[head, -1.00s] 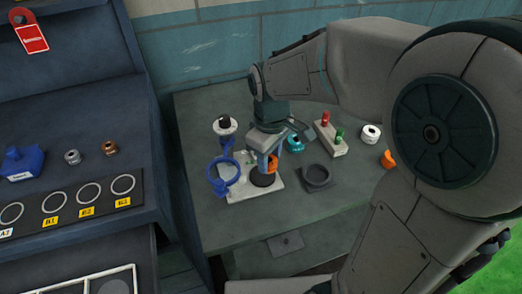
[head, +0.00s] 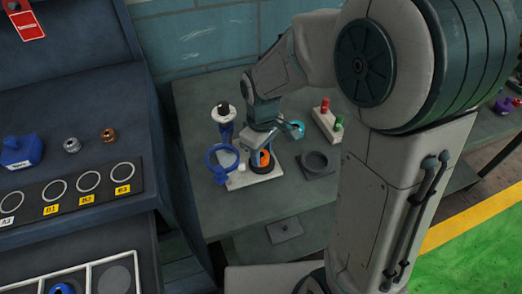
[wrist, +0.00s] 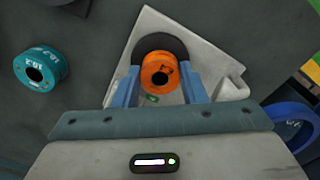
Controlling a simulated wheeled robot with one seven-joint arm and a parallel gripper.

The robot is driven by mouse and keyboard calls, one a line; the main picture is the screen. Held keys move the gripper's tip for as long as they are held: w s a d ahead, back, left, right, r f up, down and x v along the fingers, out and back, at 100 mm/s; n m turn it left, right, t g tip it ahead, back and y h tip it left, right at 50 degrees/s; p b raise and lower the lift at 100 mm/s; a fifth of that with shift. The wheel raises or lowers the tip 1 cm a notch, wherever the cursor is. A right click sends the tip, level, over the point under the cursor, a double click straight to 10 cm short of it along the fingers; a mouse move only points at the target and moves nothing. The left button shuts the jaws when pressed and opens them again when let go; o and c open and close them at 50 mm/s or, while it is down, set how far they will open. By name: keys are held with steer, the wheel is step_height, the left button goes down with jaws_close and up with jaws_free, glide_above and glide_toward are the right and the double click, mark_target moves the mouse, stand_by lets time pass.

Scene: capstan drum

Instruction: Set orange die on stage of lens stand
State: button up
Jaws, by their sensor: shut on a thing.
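The orange die (wrist: 159,72), a short round ring with a dark centre hole, sits between the two blue fingers of my gripper (wrist: 160,82), which is shut on it. In the head view the orange die (head: 264,159) shows partly behind the fingers. The lens stand has a pale base plate (head: 240,180), a blue lens ring (head: 209,160) at its left, and a dark round stage (wrist: 177,43). The die overlaps the stage in both views. Whether the die touches the stage I cannot tell; its underside is hidden.
A teal die (wrist: 41,69) lies on the bench beside the stand. A dark square holder with a round recess (head: 317,163) and a pale block with red and green pegs (head: 326,123) stand to the right.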

mark_target(262, 155)
steer(key=o, duration=1.2)
steer(key=shift+c, duration=0.2)
step_height(262, 155, up, 12)
steer(key=s+d+f+m+t, duration=0.2)
steer(key=s+d+m, duration=0.8)
steer(key=s+d, duration=0.1)
steer(key=shift+s+d+t+p, duration=0.35)
steer(key=shift+s+t+p, duration=0.1)
steer(key=shift+s, duration=0.1)
